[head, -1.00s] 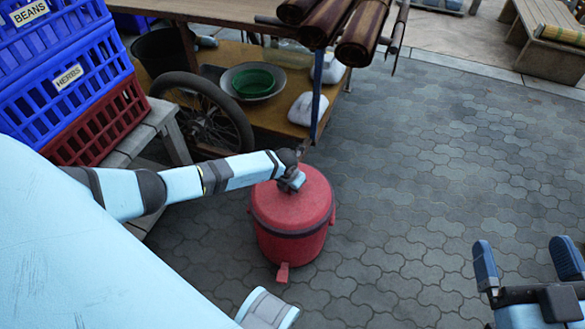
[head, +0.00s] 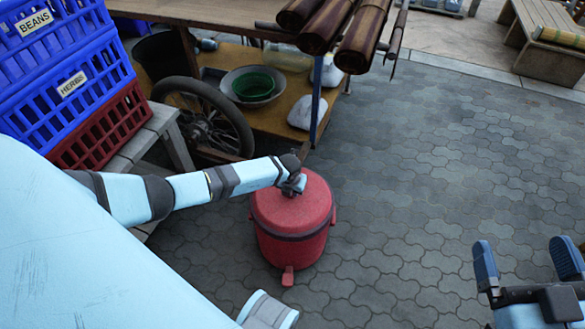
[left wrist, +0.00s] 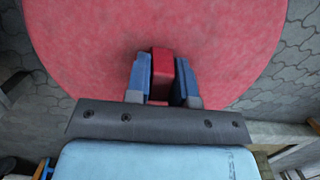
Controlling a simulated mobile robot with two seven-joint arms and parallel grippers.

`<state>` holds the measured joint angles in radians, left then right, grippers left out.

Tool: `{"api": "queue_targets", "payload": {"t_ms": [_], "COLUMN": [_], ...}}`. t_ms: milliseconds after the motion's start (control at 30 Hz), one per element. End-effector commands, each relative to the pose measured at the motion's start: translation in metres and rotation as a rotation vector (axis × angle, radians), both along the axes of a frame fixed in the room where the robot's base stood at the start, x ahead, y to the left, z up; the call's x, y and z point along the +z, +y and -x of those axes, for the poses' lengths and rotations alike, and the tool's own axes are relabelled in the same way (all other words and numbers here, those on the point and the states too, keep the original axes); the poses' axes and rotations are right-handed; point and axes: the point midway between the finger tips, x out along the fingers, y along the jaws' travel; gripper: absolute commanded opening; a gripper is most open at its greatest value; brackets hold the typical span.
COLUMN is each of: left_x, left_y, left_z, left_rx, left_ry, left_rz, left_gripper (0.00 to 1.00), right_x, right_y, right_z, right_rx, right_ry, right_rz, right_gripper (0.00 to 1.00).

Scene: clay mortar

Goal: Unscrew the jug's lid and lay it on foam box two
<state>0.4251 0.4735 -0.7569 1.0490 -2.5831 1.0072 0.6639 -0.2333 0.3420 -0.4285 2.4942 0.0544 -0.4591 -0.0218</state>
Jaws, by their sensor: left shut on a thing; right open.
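The red jug (head: 291,250) stands upright on the paving, with a small spigot at its front foot. Its round red lid (head: 310,207) sits on top, above a dark band. My left gripper (head: 294,185) reaches down onto the lid from the left. In the left wrist view my left gripper (left wrist: 163,75) is shut on the red handle (left wrist: 161,63) in the middle of the lid (left wrist: 80,50). My right gripper (head: 527,262) is open and empty at the lower right, apart from the jug. I cannot make out foam box two.
Blue and red crates (head: 105,125) stand on a grey bench at left. A cart (head: 265,120) with a wheel, a green bowl (head: 253,83) and bundled poles (head: 340,30) is behind the jug. The paving (head: 440,160) to the right is clear.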

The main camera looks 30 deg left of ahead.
Motion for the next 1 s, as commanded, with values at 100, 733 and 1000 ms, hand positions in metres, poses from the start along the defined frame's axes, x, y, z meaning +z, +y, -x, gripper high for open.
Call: {"api": "queue_targets", "payload": {"t_ms": [100,733,1000], "left_x": [0.008,0.01,0.011], "left_y": [0.001,0.001,0.001], "left_z": [-0.007,-0.007,-0.007], "left_rx": [-0.001,0.2,0.309], "left_ry": [-0.015,-0.012,-0.011], "left_rz": [0.001,0.0,0.001], "left_gripper": [0.0,0.0,0.0], "right_x": [0.001,0.014,0.02], "right_y": [0.0,0.0,0.0], "right_z": [0.0,0.0,0.0], "right_rx": [0.0,0.0,0.0], "right_ry": [0.0,0.0,0.0], "right_rz": [0.0,0.0,0.0], "right_gripper": [0.98,0.98,0.98]}}
